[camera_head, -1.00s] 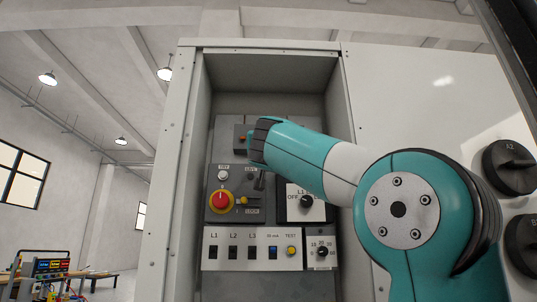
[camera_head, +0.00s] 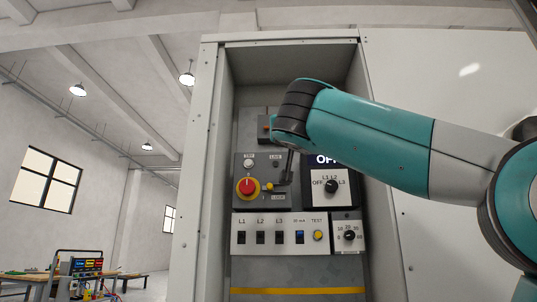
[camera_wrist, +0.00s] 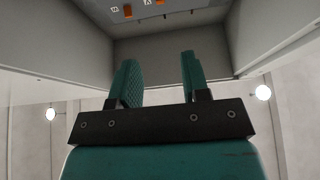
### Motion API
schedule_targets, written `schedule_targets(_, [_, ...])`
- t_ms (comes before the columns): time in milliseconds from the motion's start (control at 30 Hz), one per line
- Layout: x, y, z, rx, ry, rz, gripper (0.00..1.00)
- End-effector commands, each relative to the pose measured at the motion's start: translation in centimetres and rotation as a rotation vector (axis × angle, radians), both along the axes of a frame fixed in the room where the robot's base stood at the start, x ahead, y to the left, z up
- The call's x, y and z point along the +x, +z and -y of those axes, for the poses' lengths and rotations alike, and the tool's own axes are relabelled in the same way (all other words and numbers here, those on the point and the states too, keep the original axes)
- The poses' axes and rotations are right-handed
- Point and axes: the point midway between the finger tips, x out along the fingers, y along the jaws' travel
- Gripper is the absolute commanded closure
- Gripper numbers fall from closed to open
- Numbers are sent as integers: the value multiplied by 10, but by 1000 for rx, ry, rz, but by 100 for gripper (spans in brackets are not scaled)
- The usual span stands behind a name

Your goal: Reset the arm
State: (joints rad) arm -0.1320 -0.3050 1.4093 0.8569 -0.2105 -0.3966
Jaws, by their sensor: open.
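My teal arm reaches in from the right in the head view, in front of an open cabinet (camera_head: 209,170) with a control panel inside. My gripper is hidden or barely visible behind the wrist there. In the wrist view my gripper (camera_wrist: 160,82) shows two teal fingers standing apart with nothing between them. Beyond the fingers is the grey inside of the cabinet, with part of a panel at the top edge. The red knob (camera_head: 246,187) sits on the panel, left of and below my wrist. I see no contact between the fingers and the panel.
The panel also holds a rotary selector (camera_head: 331,186), a row of black switches (camera_head: 260,237), a yellow test button (camera_head: 318,236) and a small dial (camera_head: 349,235). The cabinet's side walls flank the arm. A workbench with equipment (camera_head: 85,267) stands far left.

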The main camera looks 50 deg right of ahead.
Motion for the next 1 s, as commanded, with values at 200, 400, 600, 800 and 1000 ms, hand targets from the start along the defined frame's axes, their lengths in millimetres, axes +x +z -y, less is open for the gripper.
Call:
schedule_targets(200, [0, 0, 0, 0, 0, 0, 57])
schedule_targets(400, [26, -11, -14, 1, 80, -71, 57])
schedule_targets(600, [108, -90, -84, 41, 404, -393, 57])
schedule_targets(800, [133, -220, -174, 139, 746, -832, 57])
schedule_targets(1000, [72, -348, -249, 269, 1019, -1317, 57])
